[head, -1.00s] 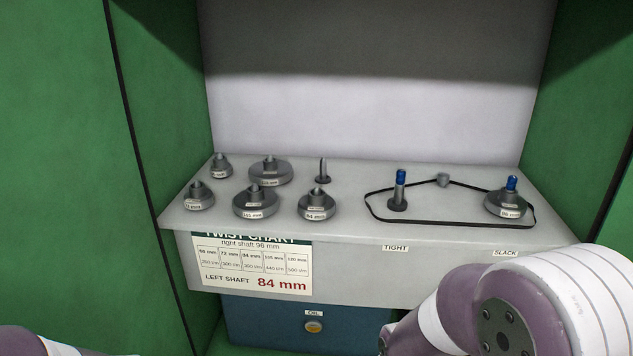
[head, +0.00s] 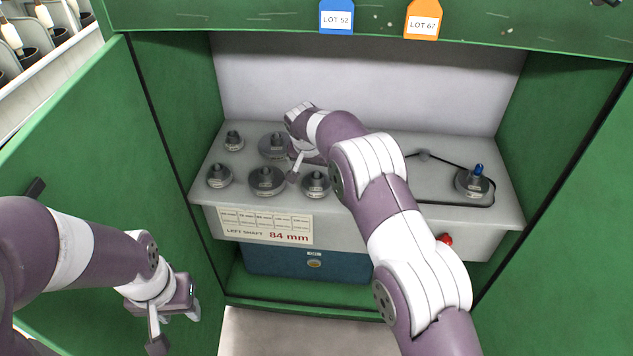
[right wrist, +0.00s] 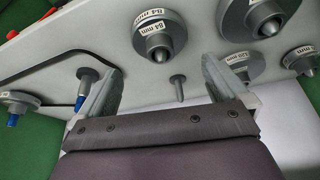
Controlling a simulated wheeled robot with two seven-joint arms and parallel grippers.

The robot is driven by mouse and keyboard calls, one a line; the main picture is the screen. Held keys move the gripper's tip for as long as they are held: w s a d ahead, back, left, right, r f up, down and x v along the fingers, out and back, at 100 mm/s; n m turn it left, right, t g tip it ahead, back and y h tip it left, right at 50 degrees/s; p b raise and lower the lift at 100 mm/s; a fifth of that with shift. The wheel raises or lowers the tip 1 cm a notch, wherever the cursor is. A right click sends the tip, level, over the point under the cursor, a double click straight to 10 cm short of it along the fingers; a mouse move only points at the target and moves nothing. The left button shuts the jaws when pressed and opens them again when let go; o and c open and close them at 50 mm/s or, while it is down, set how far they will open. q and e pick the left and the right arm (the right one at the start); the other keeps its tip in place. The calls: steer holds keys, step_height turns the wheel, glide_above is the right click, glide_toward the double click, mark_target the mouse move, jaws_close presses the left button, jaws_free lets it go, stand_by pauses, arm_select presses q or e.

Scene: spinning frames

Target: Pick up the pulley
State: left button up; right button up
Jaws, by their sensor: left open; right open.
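The grey pulley labelled 84 mm (head: 316,185) stands upright in the front row on the shelf. It also shows large in the right wrist view (right wrist: 160,40). My right gripper (right wrist: 160,82) is open and empty above the shelf, with the 84 mm pulley beyond its fingertips, apart from them. A thin bare pin (right wrist: 179,88) shows between its fingers, and it cannot be told whether it is touched. In the head view my right arm hides the pin and the left shaft. My left gripper (head: 176,325) is open and empty at the lower left.
Several other pulleys, such as one in the front row (head: 267,181), stand close by. A blue-capped shaft (right wrist: 84,88) and a black belt (right wrist: 70,55) are beside my right gripper. A pulley with a blue cap (head: 472,182) is at right. Green walls enclose the shelf.

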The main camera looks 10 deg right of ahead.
mark_target(316, 174)
steer(key=x, duration=0.7)
steer(key=shift+w, duration=0.1)
steer(key=shift+a, duration=0.1)
steer(key=c, duration=1)
step_height(316, 174, up, 10)
steer(key=shift+r+p, duration=0.1)
steer(key=shift+p, duration=0.25)
steer(key=shift+r+p, duration=0.6)
steer(key=shift+p, duration=0.2)
